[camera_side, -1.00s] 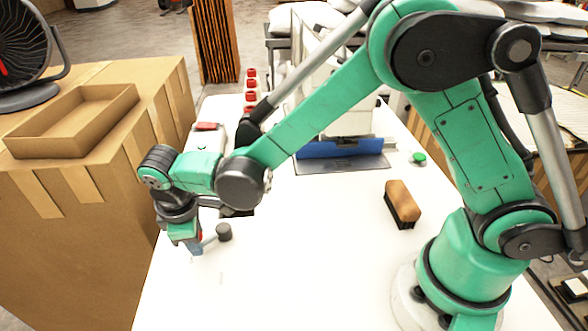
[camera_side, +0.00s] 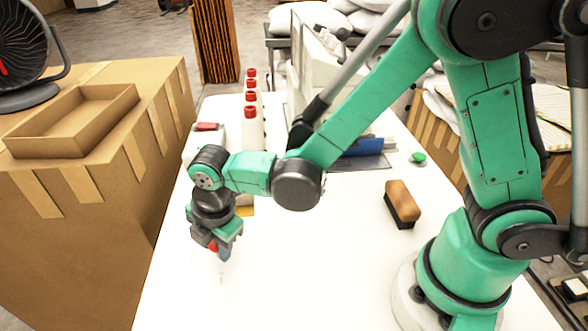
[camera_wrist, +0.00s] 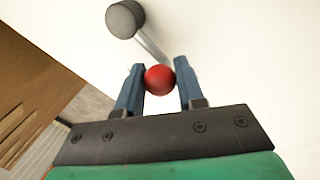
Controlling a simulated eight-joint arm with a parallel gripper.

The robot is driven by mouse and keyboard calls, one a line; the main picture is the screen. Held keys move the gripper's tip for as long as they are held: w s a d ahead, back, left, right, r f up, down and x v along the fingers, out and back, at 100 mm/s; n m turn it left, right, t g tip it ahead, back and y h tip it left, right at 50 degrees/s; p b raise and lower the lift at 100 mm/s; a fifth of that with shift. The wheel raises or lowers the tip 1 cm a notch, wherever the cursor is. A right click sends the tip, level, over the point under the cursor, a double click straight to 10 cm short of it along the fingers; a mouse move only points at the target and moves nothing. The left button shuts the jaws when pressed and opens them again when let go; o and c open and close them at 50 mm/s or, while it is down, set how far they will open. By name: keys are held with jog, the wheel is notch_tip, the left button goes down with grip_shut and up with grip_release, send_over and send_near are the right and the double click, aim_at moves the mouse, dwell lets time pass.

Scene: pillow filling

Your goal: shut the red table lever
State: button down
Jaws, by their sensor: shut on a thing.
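The red table lever has a red ball knob (camera_wrist: 159,80), a thin metal rod (camera_wrist: 151,46) and a round dark grey pivot (camera_wrist: 125,19) on the white table. My gripper (camera_wrist: 159,69) has its blue fingers on both sides of the red knob and is shut on it. In the side view, my gripper (camera_side: 222,252) is low over the table's left part, with a bit of the red knob (camera_side: 213,246) showing at the fingers. The pivot and rod are hidden behind my gripper there.
A wooden brush (camera_side: 402,203) and a green button (camera_side: 418,159) are to the right on the table. Several white bottles with red caps (camera_side: 252,127) stand behind my arm. A cardboard box (camera_side: 62,205) stands left of the table. The table's front part is clear.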

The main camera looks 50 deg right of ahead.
jog(key=shift+s+d+n, duration=0.15)
jog(key=shift+s+n, duration=0.05)
jog(key=shift+n, duration=0.3)
jog(key=c, duration=0.5)
grip_release()
jog(key=shift+c, duration=0.2)
jog(key=shift+s+d+r, duration=0.1)
jog(key=shift+s+r, duration=0.05)
jog(key=shift+r, duration=0.75)
jog(key=shift+s+a+r, duration=0.1)
jog(key=shift+s+r, duration=0.1)
jog(key=shift+r, duration=0.75)
jog(key=shift+s+d+r, duration=0.1)
jog(key=shift+s+r, duration=0.05)
jog(key=shift+r, duration=0.75)
jog(key=s+d+r+m+t, duration=0.2)
jog(key=d+r+m, duration=0.1)
jog(key=d+m, duration=0.4)
jog(key=s+d+r+m+t, duration=0.2)
jog(key=d+m, duration=0.5)
jog(key=m, duration=0.6)
jog(key=shift+r+t, duration=0.4)
jog(key=shift+r, duration=0.25)
